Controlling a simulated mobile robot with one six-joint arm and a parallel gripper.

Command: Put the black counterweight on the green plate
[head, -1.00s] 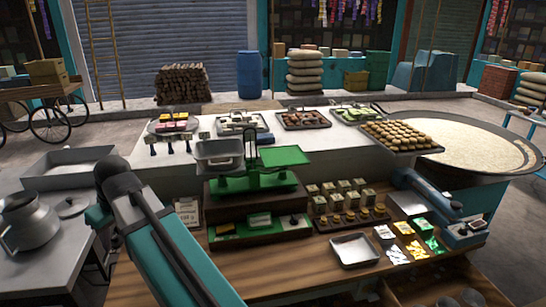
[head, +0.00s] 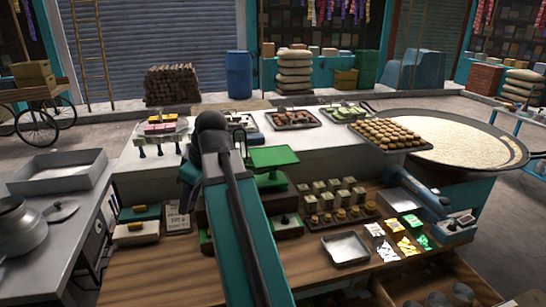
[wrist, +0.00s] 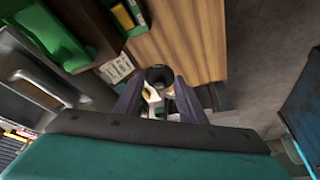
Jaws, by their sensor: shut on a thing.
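The green plate (head: 273,157) is the flat top on the right side of the green balance scale, on the counter in the head view. A green surface at the upper left of the wrist view (wrist: 48,35) looks like part of the scale. My gripper (wrist: 160,100) is shut on a small dark round thing (wrist: 160,73), which looks like the black counterweight, between its two fingers. It is held apart from the green plate.

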